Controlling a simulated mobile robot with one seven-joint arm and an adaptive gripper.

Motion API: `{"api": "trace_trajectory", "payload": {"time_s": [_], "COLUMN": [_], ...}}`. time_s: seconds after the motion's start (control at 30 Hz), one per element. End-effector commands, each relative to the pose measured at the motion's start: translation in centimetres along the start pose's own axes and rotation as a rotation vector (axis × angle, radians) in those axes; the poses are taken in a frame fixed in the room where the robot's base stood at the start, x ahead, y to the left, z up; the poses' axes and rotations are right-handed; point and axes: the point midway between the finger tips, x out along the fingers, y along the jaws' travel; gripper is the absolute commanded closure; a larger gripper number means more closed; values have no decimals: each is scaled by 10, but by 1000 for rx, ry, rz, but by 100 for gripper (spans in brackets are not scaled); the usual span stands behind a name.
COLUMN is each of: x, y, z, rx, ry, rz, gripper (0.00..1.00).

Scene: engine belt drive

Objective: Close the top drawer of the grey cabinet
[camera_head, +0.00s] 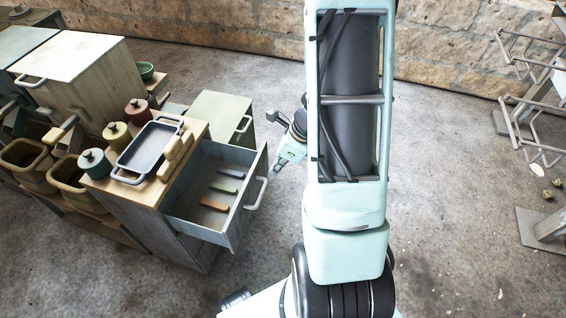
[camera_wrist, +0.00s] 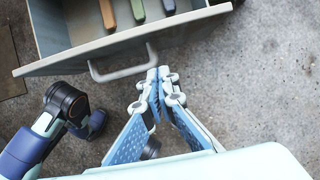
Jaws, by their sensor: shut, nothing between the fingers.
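The top drawer (camera_head: 222,228) of the grey cabinet (camera_head: 178,240) stands pulled out in the head view. Its front with a pale handle (camera_head: 257,193) faces right, and several coloured bars lie inside. In the wrist view the drawer front (camera_wrist: 50,65) crosses the top left, with its handle (camera_wrist: 122,74) below it. My gripper (camera_head: 278,169) is just right of the drawer front in the head view. In the wrist view its fingertips (camera_wrist: 160,76) are together and empty, close to the right end of the handle. I cannot tell whether they touch it.
A blue-grey tray (camera_head: 150,148) and lidded pots (camera_head: 95,162) stand on the wooden cabinet top. A greenish cabinet (camera_head: 222,115) stands behind. A metal rack (camera_head: 535,110) is at the far right. The concrete floor (camera_head: 440,170) right of my arm is mostly clear.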

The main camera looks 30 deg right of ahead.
Motion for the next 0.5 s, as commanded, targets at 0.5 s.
{"api": "trace_trajectory", "payload": {"time_s": [0.5], "x": [12], "y": [-1], "z": [38], "rx": [-1], "ry": [0], "rz": [-2], "gripper": [100]}}
